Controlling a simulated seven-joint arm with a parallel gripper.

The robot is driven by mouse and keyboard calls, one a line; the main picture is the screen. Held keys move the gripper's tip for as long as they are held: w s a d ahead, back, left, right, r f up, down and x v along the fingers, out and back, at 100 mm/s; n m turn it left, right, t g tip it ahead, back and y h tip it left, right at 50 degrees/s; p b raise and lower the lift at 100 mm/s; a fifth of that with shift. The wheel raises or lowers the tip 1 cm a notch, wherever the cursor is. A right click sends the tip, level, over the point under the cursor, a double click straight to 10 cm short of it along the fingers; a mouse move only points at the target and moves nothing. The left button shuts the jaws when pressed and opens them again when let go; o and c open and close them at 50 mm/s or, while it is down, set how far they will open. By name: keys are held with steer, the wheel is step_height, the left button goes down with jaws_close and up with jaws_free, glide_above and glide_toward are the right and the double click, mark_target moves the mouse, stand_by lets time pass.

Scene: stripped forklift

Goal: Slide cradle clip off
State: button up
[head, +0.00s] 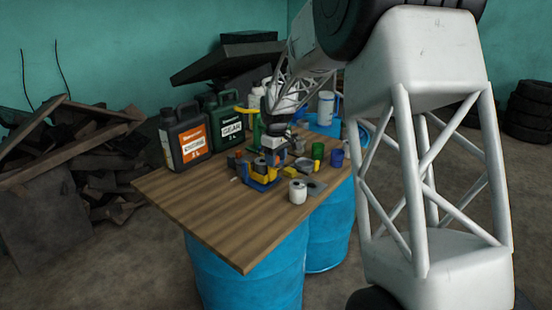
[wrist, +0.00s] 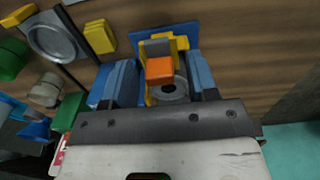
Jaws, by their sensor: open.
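A blue cradle (head: 262,184) with yellow parts and a grey roll-like piece stands on the wooden table. In the wrist view, its blue plate (wrist: 165,36) lies ahead of my gripper, with a yellow frame (wrist: 183,42), a grey ring (wrist: 178,90) and an orange block (wrist: 159,69) in front of it. I cannot tell for sure which piece is the clip. My gripper (wrist: 161,60) is open, its two blue-padded fingers on either side of the orange block, with gaps visible. In the head view my gripper (head: 284,156) is just above and behind the cradle, pointing down.
A white roll (head: 298,191), a green cup (head: 319,150), a blue cup (head: 337,158) and yellow blocks stand close by. Dark oil jugs (head: 186,135) stand at the table's back left. The wooden tabletop (head: 215,205) is clear at the front left.

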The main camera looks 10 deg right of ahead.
mark_target(277, 158)
steer(key=shift+r, duration=3.9)
steer(key=shift+s, duration=0.1)
steer(key=shift+s+d+r, duration=0.1)
steer(key=shift+s+r, duration=0.1)
steer(key=shift+s, duration=0.05)
steer(key=s+d+r+m, duration=0.2)
steer(key=s+r, duration=0.1)
steer(key=s, duration=0.6)
steer(key=s+d+r+m+t, duration=0.1)
steer(key=s+d+r, duration=0.1)
steer(key=s, duration=0.7)
steer(key=s+d+r+m, duration=0.2)
steer(key=s+r, duration=0.1)
steer(key=s, duration=0.6)
steer(key=s+d+f+m, duration=0.1)
steer(key=s+f+m, duration=0.1)
steer(key=s, duration=1.1)
steer(key=s+d+f+m+t, duration=0.1)
steer(key=s+f, duration=0.3)
steer(key=s, duration=0.9)
steer(key=shift+f+m+t, duration=0.25)
steer(key=shift+m+t, duration=0.05)
steer(key=shift+m, duration=0.3)
